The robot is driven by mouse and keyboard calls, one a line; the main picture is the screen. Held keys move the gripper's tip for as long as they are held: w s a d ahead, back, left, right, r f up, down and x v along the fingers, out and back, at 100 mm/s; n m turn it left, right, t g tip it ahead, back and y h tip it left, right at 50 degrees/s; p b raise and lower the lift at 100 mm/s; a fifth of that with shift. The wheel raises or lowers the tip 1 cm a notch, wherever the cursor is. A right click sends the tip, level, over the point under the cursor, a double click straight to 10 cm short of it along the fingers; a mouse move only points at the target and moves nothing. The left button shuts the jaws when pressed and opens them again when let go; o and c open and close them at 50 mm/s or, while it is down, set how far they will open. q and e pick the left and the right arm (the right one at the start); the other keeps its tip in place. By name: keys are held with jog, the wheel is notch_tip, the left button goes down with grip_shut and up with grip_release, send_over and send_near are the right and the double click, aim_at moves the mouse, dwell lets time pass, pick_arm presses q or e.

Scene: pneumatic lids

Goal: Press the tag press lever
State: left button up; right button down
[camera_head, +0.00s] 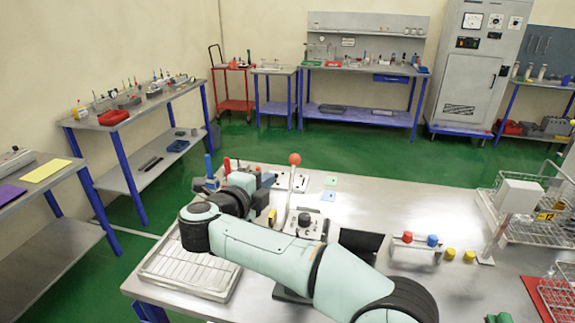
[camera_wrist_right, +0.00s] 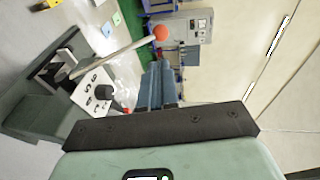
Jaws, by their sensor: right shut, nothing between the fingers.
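The tag press (camera_head: 304,222) stands on the metal table, with a pale panel and a black knob. Its lever (camera_head: 288,193) rises upright and ends in an orange-red ball (camera_head: 295,159). In the right wrist view the lever (camera_wrist_right: 128,49) slants across to the ball (camera_wrist_right: 161,33), and the press panel (camera_wrist_right: 92,92) is at left. My right gripper (camera_head: 266,182) is shut and empty, just left of the lever in the head view. In the right wrist view its fingers (camera_wrist_right: 157,76) are just below the ball. I cannot tell whether they touch the lever. My left gripper is out of view.
A wire-topped tray (camera_head: 190,268) lies at the table's left. Green and blue tags (camera_head: 328,196) lie behind the press. Red, blue and yellow knobbed parts (camera_head: 432,241) and a wire basket (camera_head: 530,205) are at right. The table's back middle is mostly clear.

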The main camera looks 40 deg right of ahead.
aim_at(293, 162)
jog(key=p+x, duration=0.1)
jog(key=x, duration=1.1)
jog(key=shift+p, duration=0.35)
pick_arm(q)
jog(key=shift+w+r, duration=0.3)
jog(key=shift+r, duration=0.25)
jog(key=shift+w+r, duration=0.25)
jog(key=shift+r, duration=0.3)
